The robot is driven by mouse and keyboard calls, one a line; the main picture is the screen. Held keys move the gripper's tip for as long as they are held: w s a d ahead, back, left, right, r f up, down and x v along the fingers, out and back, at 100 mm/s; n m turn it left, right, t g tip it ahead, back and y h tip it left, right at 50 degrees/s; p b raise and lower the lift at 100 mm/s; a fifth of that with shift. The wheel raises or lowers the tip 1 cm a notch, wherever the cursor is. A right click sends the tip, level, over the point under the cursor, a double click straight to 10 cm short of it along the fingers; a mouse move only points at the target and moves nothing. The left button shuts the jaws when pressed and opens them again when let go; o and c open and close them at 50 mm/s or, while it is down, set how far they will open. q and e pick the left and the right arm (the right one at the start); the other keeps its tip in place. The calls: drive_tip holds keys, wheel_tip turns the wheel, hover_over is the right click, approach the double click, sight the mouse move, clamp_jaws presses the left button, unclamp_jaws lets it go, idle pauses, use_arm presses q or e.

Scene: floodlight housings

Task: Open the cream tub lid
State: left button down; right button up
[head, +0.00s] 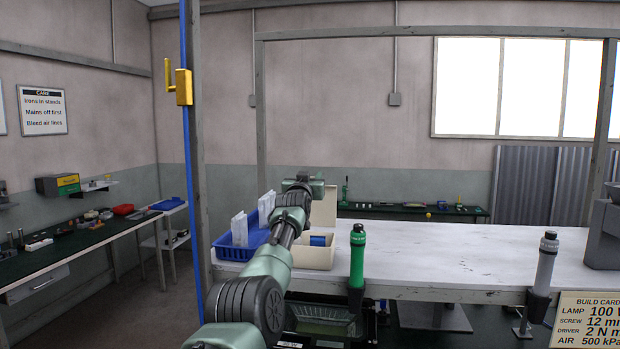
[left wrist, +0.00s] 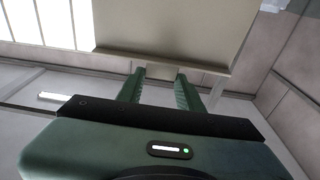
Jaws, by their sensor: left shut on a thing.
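The cream tub (head: 318,259) stands on the white bench just right of the blue crate. Its lid (head: 325,207) is raised and stands about upright at the tub's back, so the tub's inside shows. A blue cylinder (head: 320,240) is in the tub. My left gripper (head: 304,182) is at the upper part of the lid, and my arm hides the tub's left side. In the left wrist view the lid (left wrist: 172,28) fills the top, and its small tab (left wrist: 162,74) sits between the fingers of my left gripper (left wrist: 161,80), shut on it. My right gripper is not in view.
A blue crate (head: 228,253) with white packs (head: 240,228) stands left of the tub. The white bench (head: 450,255) is clear to the right, up to a grey machine (head: 604,232).

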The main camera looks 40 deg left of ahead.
use_arm(q)
drive_tip(key=shift+a+r, duration=0.15)
drive_tip(key=shift+r, duration=0.4)
drive_tip(key=c, duration=0.9)
unclamp_jaws()
drive_tip(key=shift+s+r, duration=0.1)
drive_tip(key=shift+s, duration=0.05)
drive_tip(key=b+v, duration=0.8)
drive_tip(key=b, duration=0.4)
drive_tip(key=shift+s+d+r+b, duration=0.1)
drive_tip(key=shift+s+d+b, duration=0.2)
drive_tip(key=shift+d+b, duration=0.1)
